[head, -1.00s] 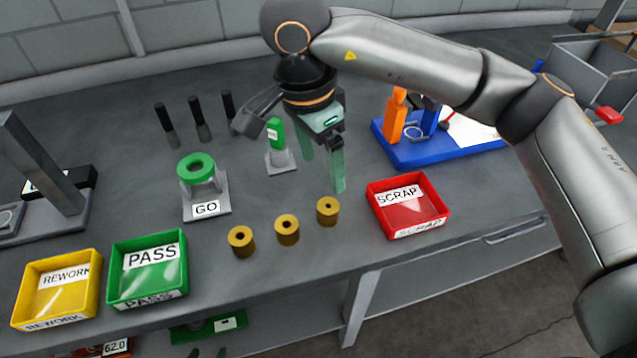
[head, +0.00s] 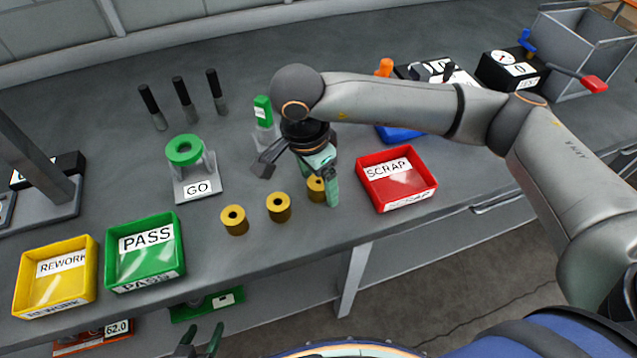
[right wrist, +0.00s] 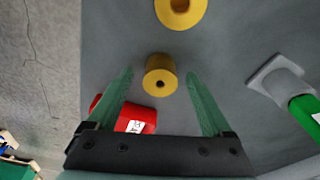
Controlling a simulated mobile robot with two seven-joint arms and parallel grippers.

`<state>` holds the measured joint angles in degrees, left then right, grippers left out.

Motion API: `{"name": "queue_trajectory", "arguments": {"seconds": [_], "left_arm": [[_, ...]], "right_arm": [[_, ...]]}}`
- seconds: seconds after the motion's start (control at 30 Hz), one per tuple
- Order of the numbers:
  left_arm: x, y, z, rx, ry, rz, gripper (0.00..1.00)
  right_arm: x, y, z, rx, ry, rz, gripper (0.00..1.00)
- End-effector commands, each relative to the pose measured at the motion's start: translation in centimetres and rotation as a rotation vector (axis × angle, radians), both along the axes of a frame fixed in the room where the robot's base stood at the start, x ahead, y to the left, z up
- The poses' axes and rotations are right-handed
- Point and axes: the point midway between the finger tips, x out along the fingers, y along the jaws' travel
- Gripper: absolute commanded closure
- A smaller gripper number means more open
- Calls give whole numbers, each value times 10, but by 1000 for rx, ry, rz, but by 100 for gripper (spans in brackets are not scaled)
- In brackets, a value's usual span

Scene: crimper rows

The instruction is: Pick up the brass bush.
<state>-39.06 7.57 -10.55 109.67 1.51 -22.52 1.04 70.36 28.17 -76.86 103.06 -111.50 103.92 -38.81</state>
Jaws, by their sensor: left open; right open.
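Three brass bushes stand in a row on the grey bench: a left one (head: 234,221), a middle one (head: 279,208) and a right one (head: 315,190). My right gripper (head: 320,187) is open, low over the right bush and partly hiding it. In the right wrist view, this bush (right wrist: 160,76) shows between the two fingertips (right wrist: 159,73), with a gap on each side. A neighbouring bush (right wrist: 181,10) shows at the top edge there. My left gripper (head: 202,342) is open and empty at the bottom of the head view, in front of the bench.
A red SCRAP bin (head: 396,194) is right of the right bush. A green ring on a GO stand (head: 195,190) and a green-handled gauge (head: 262,112) stand behind the row. A green PASS bin (head: 145,275) and yellow REWORK bin (head: 55,303) stand left.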

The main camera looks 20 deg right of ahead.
Motion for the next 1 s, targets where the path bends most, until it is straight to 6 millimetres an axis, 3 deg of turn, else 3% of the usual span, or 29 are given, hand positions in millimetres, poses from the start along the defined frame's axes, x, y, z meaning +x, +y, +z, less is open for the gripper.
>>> {"name": "queue_trajectory", "arguments": {"seconds": [0.33, 1.0], "left_arm": [[1, 0, 1, 0, -2, 1, 41], [2, 0, 1, 0, -2, 1, 41]], "right_arm": [[0, -1, -8, 0, 0, 0, 18], [0, -1, -7, 0, 0, 0, 93]]}}
